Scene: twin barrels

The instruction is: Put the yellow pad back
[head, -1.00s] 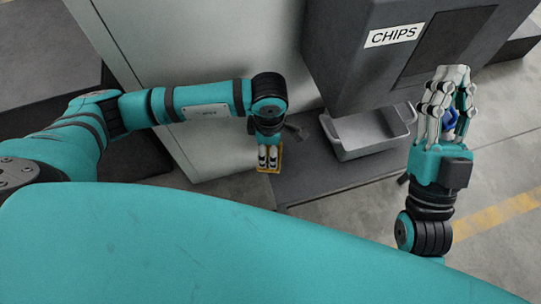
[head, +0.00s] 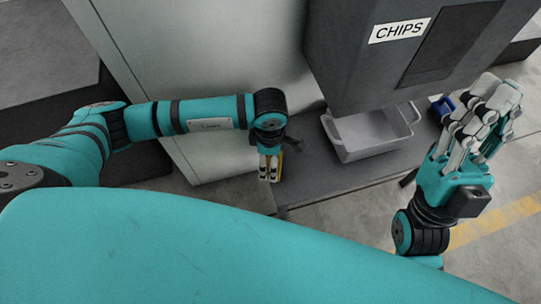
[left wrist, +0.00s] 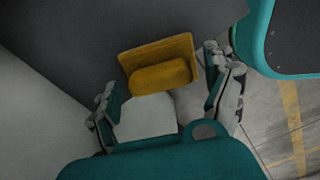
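The yellow pad (head: 281,166) is at the fingertips of my left gripper (head: 268,172), in front of the pale cabinet. In the left wrist view the pad (left wrist: 158,66) sits between the two finger sides of the left gripper (left wrist: 163,72), a flat plate with a thicker block on its near side.
A dark machine labelled CHIPS (head: 345,60) stands above a grey bin (head: 370,152) on a dark base (head: 300,190). A small blue object (head: 443,107) is just left of my right gripper. A pale cabinet (head: 200,60) stands behind my left arm. Open floor lies at the right.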

